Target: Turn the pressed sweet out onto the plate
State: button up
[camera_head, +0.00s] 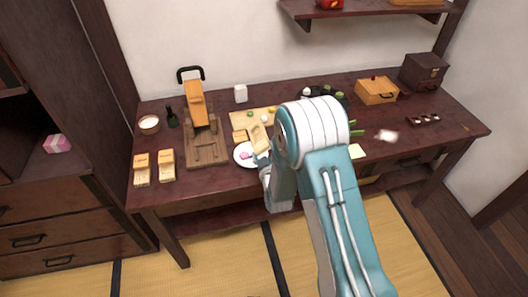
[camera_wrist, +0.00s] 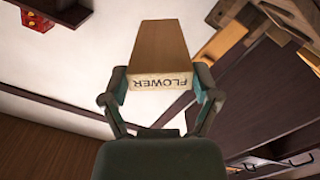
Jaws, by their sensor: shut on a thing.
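My gripper (camera_wrist: 160,82) is shut on a wooden mould block (camera_wrist: 158,45), one finger on each side. The word FLOWER on its near end reads upside down in the wrist view. In the head view the mould (camera_head: 259,138) is tilted, above and beside the right part of a white plate (camera_head: 238,161). A small pink sweet (camera_head: 245,155) shows at the plate, close to the mould's lower left side. My arm hides the gripper's fingers and part of the plate's right side there. I cannot tell whether the mould touches the plate.
A wooden lever press (camera_head: 207,151) stands left of the plate. Two labelled wooden blocks (camera_head: 141,169) (camera_head: 166,166) lie left of it. A cutting board (camera_head: 249,117) lies behind the plate. A lidded wooden box (camera_head: 375,91) stands at the back right. The table's front edge is close.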

jog(key=m, duration=0.4)
jog(key=r+m, duration=0.1)
jog(key=m, duration=0.1)
jog(key=shift+s+a+y, duration=0.1)
jog(key=shift+a+y, duration=0.15)
jog(key=shift+y, duration=0.05)
jog(key=shift+d, duration=0.1)
